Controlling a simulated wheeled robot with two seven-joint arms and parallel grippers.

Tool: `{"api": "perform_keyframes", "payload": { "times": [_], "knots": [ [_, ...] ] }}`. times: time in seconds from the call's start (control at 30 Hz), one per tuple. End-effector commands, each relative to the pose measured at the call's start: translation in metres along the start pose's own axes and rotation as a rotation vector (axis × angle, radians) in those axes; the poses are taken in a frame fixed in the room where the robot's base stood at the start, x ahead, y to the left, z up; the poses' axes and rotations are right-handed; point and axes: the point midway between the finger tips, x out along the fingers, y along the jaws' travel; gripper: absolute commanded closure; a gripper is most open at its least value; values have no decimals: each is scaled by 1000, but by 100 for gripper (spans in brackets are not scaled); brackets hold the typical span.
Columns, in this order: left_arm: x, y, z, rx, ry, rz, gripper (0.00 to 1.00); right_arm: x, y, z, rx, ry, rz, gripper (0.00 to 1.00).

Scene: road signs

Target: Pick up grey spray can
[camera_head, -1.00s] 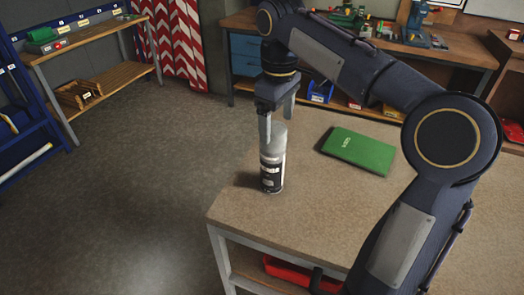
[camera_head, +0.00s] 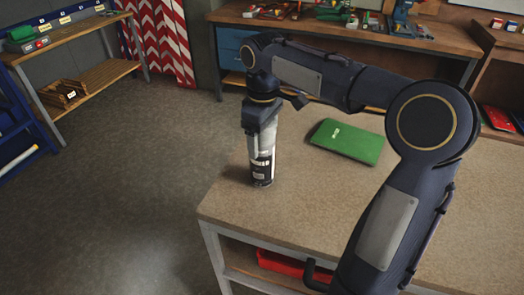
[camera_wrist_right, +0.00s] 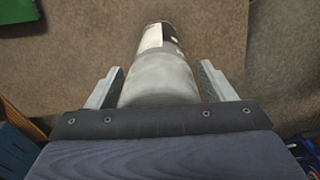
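The grey spray can (camera_head: 262,168), with a black and white label, stands upright near the left edge of the table (camera_head: 300,205). My right gripper (camera_head: 262,146) points straight down over it, with the fingers beside the can's upper part. In the right wrist view, the can (camera_wrist_right: 160,75) lies between the two fingers of the right gripper (camera_wrist_right: 162,72). The fingers are open, with a clear gap on the right and a narrower one on the left. My left gripper is not in view.
A green case (camera_head: 347,141) lies on the table right of the can. A red item (camera_head: 290,263) is on the shelf below. A workbench (camera_head: 340,30) with tools stands behind. Open floor (camera_head: 130,180) is at the left.

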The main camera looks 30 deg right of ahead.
Motion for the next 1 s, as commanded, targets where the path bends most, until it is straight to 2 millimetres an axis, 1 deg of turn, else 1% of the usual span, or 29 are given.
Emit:
{"api": "perform_keyframes", "payload": {
  "times": [0.03,0.3,0.37,0.4,0.63,0.77,0.87,0.93,1.0],
  "knots": [
    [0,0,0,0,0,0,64,0,0,0,0,0,0,31],
    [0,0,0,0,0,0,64,0,0,0,0,0,0,66],
    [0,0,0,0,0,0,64,0,0,0,0,0,0,74],
    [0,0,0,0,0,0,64,-1,0,0,0,1,1,76],
    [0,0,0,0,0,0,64,-2,0,0,0,2,1,76],
    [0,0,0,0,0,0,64,-8,0,-1,-1,3,2,76],
    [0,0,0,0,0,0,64,-20,0,-1,-1,4,3,76],
    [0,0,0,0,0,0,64,-34,0,-2,-2,6,4,76],
    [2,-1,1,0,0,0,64,-48,-10,7,-3,7,5,76]
  ]
}}
